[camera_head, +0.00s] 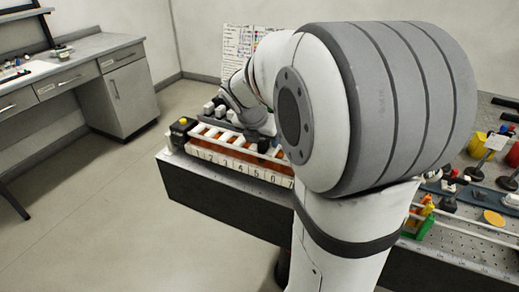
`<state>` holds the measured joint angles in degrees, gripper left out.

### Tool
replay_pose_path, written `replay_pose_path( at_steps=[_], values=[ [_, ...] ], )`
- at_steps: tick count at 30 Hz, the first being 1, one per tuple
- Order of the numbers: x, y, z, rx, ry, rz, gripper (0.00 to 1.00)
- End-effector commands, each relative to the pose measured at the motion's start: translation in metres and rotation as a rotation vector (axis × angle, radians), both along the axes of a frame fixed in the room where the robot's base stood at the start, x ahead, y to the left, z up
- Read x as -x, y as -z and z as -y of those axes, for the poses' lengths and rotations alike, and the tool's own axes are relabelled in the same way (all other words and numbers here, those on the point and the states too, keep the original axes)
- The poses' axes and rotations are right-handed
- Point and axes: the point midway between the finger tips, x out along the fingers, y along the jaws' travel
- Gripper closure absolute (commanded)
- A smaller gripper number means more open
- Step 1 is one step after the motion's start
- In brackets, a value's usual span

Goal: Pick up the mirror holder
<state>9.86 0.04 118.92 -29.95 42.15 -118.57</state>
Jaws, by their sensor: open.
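I cannot make out for certain which item is the mirror holder. Several small optical mounts stand on the perforated bench at the right, among them a dark post mount with a pale plate (486,158). My gripper (263,145) is small in the picture, at the end of my arm, low over the right part of the numbered rack. Its jaws are open, and nothing shows held in them. My own large arm joint hides the middle of the bench and whatever stands there.
Green and yellow parts (420,217) and an orange disc (494,218) lie at the right. A grey cabinet (125,95) stands left; the floor between is clear.

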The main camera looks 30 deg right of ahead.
Motion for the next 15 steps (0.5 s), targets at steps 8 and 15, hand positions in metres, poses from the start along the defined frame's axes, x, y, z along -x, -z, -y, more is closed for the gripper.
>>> replay_pose_path(
  at_steps=[8, 15],
  values=[
    [-0.0006, 0.0012, 0.0004, 0.0, 0.0, 0.001, 0.58],
    [-0.0005, 0.0011, 0.0, 0.001, -0.001, 0.001, 0.77]
  ],
)
